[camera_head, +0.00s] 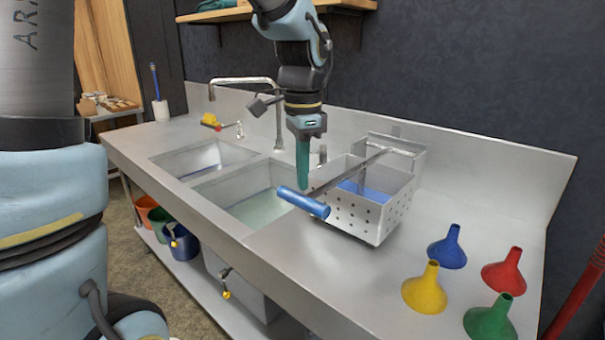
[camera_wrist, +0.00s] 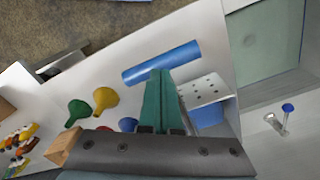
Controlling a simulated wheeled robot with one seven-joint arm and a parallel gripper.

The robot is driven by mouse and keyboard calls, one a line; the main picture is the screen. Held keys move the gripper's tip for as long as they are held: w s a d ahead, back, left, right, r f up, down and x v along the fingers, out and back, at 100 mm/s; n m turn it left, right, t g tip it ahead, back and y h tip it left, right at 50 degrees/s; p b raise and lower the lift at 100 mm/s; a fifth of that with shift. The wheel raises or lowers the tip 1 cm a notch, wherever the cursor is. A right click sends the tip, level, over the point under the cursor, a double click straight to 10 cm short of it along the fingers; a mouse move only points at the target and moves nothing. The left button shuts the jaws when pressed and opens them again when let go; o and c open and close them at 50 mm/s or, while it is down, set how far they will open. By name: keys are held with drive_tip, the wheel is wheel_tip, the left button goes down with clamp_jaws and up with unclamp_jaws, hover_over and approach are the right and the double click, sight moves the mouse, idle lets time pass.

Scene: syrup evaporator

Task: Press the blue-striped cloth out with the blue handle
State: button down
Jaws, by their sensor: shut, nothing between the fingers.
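The blue handle (camera_head: 303,202) is a thick blue cylinder on the end of a grey lever bar that runs back across a perforated metal box. The handle sticks out past the box's front left corner. It also shows in the wrist view (camera_wrist: 161,63). My gripper (camera_head: 303,188) has green fingers, shut and empty, pointing down just behind and above the handle; touching or apart is hard to tell. It also shows in the wrist view (camera_wrist: 157,75). The perforated box (camera_head: 365,215) has a blue patch inside (camera_head: 368,193); I cannot make out a striped cloth.
Two sink basins lie left of the box, the nearer (camera_head: 255,205) holding pale liquid. A faucet (camera_head: 245,82) rises behind them. A blue funnel (camera_head: 447,247), yellow funnel (camera_head: 425,290), red funnel (camera_head: 503,271) and green funnel (camera_head: 490,320) stand at the right.

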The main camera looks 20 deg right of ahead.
sight(302, 196)
drive_tip(key=shift+f+b, duration=0.65)
drive_tip(key=shift+f, duration=0.55)
drive_tip(key=shift+f, duration=0.3)
idle(1.8)
drive_tip(key=shift+a, duration=0.1)
idle(0.5)
wheel_tip(302, 196, up, 8)
drive_tip(key=p, duration=0.7)
drive_tip(key=shift+r, duration=0.1)
